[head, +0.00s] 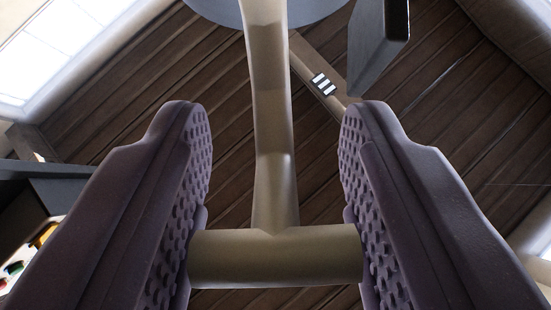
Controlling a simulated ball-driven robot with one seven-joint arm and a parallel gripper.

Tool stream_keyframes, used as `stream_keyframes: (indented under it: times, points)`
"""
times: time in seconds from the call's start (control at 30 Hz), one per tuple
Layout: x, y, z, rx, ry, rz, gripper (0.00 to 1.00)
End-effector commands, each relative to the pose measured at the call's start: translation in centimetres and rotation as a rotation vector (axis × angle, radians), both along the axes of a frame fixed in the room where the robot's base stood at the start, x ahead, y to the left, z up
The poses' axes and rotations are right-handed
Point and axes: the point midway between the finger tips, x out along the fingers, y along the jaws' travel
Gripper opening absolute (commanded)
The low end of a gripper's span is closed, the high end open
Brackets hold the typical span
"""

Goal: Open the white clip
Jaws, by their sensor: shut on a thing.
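My gripper (275,115) shows as two purple, studded fingers, one on each side of the head view. It is shut on a beige T-shaped handle (272,256). The two ends of its crossbar press against the inner pads of the fingers, low in the picture. The stem of the handle runs up between the fingers to a grey-blue rounded part at the top edge. I cannot make out a plainly white clip. A small dark piece with white stripes (323,84) lies beyond the stem, on a brownish bar.
A dark grey block (378,45) stands at the upper right, near the right fingertip. At the lower left is a dark box (30,225) with coloured round pieces. Dark wooden planks (450,110) lie below. A bright window is at the upper left.

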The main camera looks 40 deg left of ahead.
Motion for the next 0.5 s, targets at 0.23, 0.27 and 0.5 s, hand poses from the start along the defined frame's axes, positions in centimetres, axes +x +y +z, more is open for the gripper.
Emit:
stream_keyframes:
  times: [0.23, 0.27, 0.5]
  points:
    - [-0.01, 0.02, -0.07, -0.003, 0.001, 0.0, 0.71]
    - [-0.01, 0.02, -0.07, -0.002, 0.001, 0.0, 0.72]
    - [0.0, 0.01, -0.04, -0.001, 0.0, 0.0, 0.72]
